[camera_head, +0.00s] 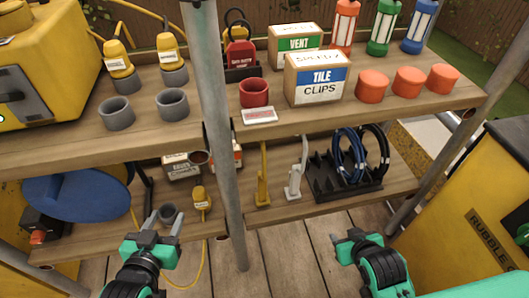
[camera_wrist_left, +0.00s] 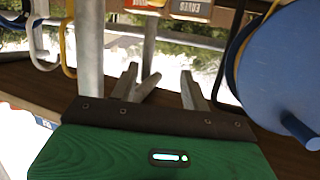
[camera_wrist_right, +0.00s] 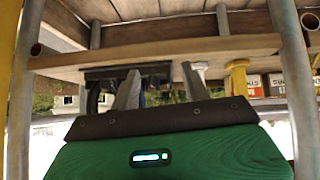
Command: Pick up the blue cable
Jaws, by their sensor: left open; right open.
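The blue cable (camera_head: 341,161) is a coil standing in a black slotted rack (camera_head: 321,190) on the lower shelf, left of a black cable coil (camera_head: 381,146). My right gripper (camera_head: 345,237) is open and empty, below and in front of the rack, apart from the cable. In the right wrist view its fingers (camera_wrist_right: 160,82) point towards the shelf, with the dark rack behind; the blue cable is mostly hidden there. My left gripper (camera_head: 164,222) is open and empty at the lower left, in front of the lower shelf. Its fingers (camera_wrist_left: 160,82) also show in the left wrist view.
A grey post (camera_head: 226,130) stands between the shelf halves. Yellow (camera_head: 262,180) and white (camera_head: 297,172) tools stand left of the rack. The upper shelf (camera_head: 420,108), bearing boxes and cups, overhangs the lower one. A yellow bin (camera_head: 480,210) stands at the right. A blue disc (camera_head: 75,195) is at the left.

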